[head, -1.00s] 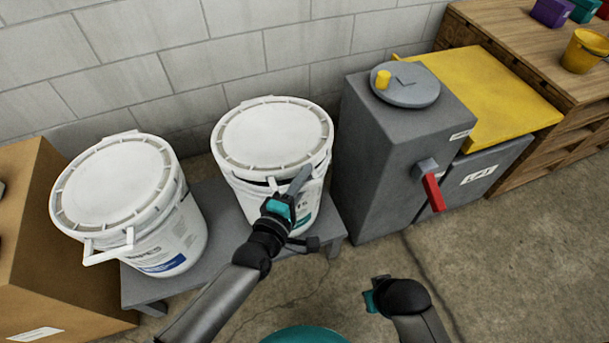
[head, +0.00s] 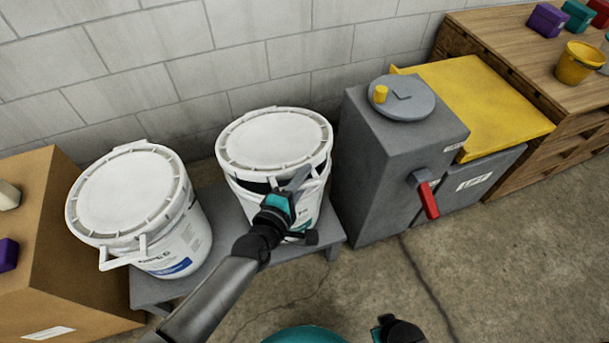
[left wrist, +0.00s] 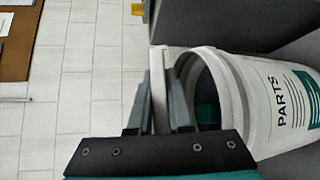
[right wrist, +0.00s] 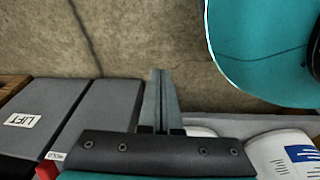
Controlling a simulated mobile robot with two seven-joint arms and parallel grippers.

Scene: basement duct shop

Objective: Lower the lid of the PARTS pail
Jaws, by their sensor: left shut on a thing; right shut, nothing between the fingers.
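The PARTS pail (head: 300,212) is a white tub with a teal label, standing on a low grey bench. Its white lid (head: 275,138) is slightly raised at the front, with a dark gap above the rim. My left gripper (head: 298,178) is shut on the lid's front edge. The left wrist view shows the lid (left wrist: 158,90) between the left fingers (left wrist: 160,70), apart from the pail's open mouth; the pail (left wrist: 250,95) reads PARTS there. My right gripper (head: 380,330) is low at the front, well away from the pail; its fingers (right wrist: 160,75) are shut and empty.
A second white lidded pail (head: 165,245) stands left on the same bench (head: 240,262). A cardboard box (head: 70,240) is further left. A grey cabinet (head: 375,180) with a red lever (head: 429,200) stands close on the right. The floor at front right is clear.

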